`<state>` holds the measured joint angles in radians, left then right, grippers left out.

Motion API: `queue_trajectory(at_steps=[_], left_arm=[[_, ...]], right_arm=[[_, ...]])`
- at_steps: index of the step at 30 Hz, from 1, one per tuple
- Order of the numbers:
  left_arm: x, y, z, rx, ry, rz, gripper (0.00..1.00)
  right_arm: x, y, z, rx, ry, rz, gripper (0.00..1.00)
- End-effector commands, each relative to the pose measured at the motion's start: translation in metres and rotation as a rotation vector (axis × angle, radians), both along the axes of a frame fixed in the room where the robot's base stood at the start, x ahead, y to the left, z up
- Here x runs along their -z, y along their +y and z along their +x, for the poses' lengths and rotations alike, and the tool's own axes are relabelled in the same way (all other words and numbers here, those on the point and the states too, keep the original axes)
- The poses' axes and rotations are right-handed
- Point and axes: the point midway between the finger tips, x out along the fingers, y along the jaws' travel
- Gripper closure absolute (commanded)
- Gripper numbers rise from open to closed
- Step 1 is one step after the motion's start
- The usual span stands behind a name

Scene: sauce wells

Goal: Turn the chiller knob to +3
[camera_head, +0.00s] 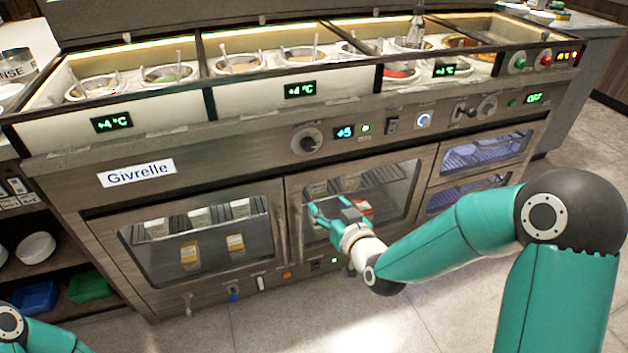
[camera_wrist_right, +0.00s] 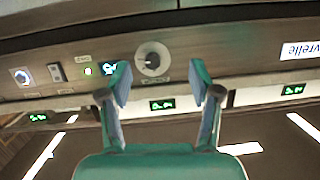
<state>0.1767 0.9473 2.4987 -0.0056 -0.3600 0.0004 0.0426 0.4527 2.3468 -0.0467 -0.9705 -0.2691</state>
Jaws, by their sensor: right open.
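The chiller knob (camera_head: 307,141) is a round dark-centred dial on a pale ring, on the counter's front panel. The green display (camera_head: 345,133) to its right reads +5. My right gripper (camera_head: 330,211) is open and empty, below the knob in front of the middle glass door. In the right wrist view, which is upside down, the knob (camera_wrist_right: 152,58) appears between and beyond the two spread fingertips of my right gripper (camera_wrist_right: 161,83), not touched by them. My left gripper is out of view; only part of my left arm shows at the bottom left.
Below are glass doors with handles (camera_head: 280,227). The panel around the chiller knob is clear.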

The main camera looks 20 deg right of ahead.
Motion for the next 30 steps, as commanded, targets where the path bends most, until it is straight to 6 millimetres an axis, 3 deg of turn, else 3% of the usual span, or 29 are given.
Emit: queue_trajectory(at_steps=[1,6,11,16,30], left_arm=[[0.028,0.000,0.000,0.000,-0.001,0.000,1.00],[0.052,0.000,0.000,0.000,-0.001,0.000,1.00],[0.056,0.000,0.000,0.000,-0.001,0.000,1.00],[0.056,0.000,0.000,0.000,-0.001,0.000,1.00],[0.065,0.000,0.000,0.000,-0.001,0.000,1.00]], right_arm=[[0.005,-0.004,0.004,0.011,-0.064,-0.013,0.37],[-0.021,-0.013,0.010,0.033,-0.205,-0.049,0.37],[-0.033,-0.016,0.014,0.042,-0.251,-0.062,0.37],[-0.034,-0.016,0.032,0.042,-0.252,-0.062,0.37],[-0.033,-0.013,0.123,0.043,-0.250,-0.060,0.37]])
